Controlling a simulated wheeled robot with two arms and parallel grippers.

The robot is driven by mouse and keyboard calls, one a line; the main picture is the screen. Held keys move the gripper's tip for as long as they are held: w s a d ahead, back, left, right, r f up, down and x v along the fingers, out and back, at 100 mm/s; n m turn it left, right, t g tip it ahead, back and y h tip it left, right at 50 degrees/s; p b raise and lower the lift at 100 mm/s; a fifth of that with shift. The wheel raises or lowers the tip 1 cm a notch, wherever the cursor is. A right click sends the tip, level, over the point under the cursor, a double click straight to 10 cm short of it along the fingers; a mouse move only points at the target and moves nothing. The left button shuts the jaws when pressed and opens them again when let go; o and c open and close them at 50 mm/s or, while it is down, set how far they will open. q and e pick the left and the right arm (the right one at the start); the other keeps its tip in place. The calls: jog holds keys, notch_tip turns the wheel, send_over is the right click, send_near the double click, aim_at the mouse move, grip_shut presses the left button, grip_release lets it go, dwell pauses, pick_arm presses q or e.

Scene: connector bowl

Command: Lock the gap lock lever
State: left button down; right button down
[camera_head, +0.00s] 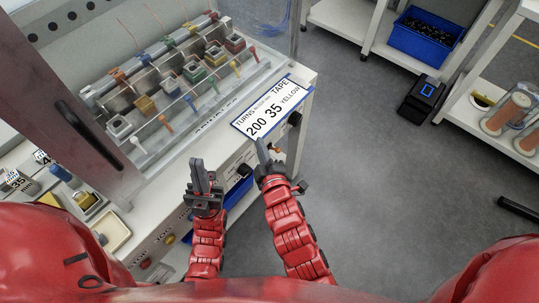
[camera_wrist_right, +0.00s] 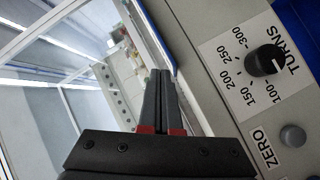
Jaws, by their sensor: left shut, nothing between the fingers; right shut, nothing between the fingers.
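I cannot tell for certain which part is the gap lock lever. The machine (camera_head: 150,165) has a white front panel with knobs. My left gripper (camera_head: 199,164) is shut and empty, pointing up in front of this panel. My right gripper (camera_head: 261,142) is shut and empty by the panel's right end, just below the white sign. A small orange-brown part (camera_head: 278,150) shows beside the right gripper, partly hidden. In the right wrist view my right gripper's fingers (camera_wrist_right: 160,75) are together, left of a black TURNS dial (camera_wrist_right: 265,60).
A sign reading "200 35 YELLOW" (camera_head: 270,107) lies on the machine's front corner. A grey ZERO button (camera_wrist_right: 292,136) is below the dial. Coloured connector parts (camera_head: 194,71) fill the machine top. A blue bin (camera_head: 425,38) stands on the cart at right.

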jog(key=s+d+f+n+g+h, duration=0.1)
jog(key=s+d+f+g+h, duration=0.1)
jog(key=s+f+g+h, duration=0.1)
notch_tip(320, 180, down, 2)
jog(key=shift+s+d+f+g, duration=0.3)
jog(key=shift+s+g, duration=0.2)
jog(key=shift+s, duration=0.45)
jog(key=shift+w, duration=0.1)
jog(key=p, duration=0.1)
send_near(273, 149)
jog(key=w+a, duration=0.1)
jog(key=a, duration=0.2)
jog(key=shift+w+d+f+p, duration=0.35)
jog(key=shift+w+d+f, duration=0.1)
jog(key=shift+w+f, duration=0.25)
jog(key=shift+w+d+f+p, duration=0.35)
jog(key=shift+w+d+f, duration=0.1)
jog(key=shift+w, duration=0.3)
jog(key=shift+d+f+t+b, duration=0.15)
jog(key=shift+f+t+b, duration=0.05)
jog(key=shift+t+b, duration=0.1)
